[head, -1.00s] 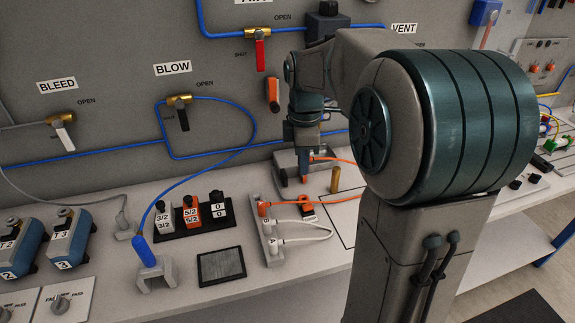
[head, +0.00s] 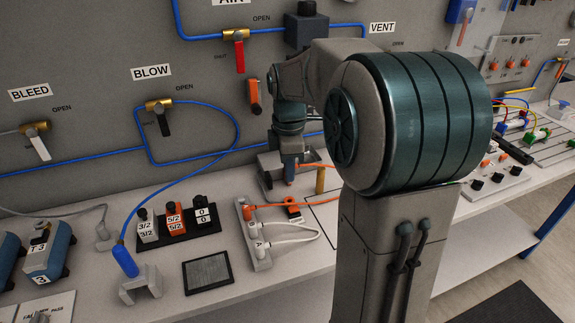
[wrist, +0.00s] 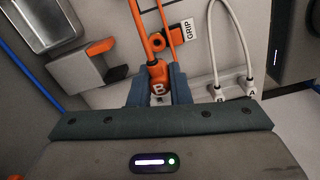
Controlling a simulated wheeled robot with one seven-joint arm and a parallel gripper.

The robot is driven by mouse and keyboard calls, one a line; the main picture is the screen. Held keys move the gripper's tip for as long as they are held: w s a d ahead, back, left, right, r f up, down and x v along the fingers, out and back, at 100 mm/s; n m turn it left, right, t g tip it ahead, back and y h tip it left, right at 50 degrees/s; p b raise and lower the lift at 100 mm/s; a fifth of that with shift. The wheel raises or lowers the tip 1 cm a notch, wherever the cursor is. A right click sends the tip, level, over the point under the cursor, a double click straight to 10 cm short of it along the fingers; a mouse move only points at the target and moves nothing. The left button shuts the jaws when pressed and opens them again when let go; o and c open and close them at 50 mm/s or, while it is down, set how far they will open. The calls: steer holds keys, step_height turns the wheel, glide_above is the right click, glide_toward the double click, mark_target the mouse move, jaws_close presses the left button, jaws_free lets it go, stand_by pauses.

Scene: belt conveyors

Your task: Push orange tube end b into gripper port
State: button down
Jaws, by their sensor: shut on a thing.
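My gripper (wrist: 157,92) is shut on orange tube end B (wrist: 157,74), an orange connector marked B, seen between its two fingers in the wrist view. The orange tube (wrist: 138,18) runs from it toward the top of that view. In the head view my gripper (head: 290,180) points down at the grey block (head: 268,180) by the back panel, and the orange tube (head: 318,166) leads off to the right. A GRIP label (wrist: 188,43) lies beyond the fingers, beside an orange ring (wrist: 156,42). The port opening is hidden, so I cannot tell whether the end is in it.
A white tube (wrist: 212,40) with ends marked B and A stands to the right in the wrist view. A brass peg (head: 320,180) stands just right of my gripper in the head view.

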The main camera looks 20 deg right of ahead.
steer(key=shift+w+d+f, duration=0.1)
steer(key=shift+w+f, duration=0.1)
steer(key=shift+f, duration=0.4)
steer(key=shift+f, duration=0.1)
steer(key=b, duration=0.3)
glide_above(289, 203)
steer(key=shift+w+d+f, duration=0.1)
steer(key=shift+w+f, duration=0.15)
steer(key=shift+f, duration=0.8)
steer(key=shift+w+d+f, duration=0.1)
steer(key=shift+w+f, duration=0.1)
steer(key=shift+f, duration=0.85)
steer(key=shift+f, duration=1.25)
stand_by(1.5)
steer(key=c, duration=0.9)
jaws_free()
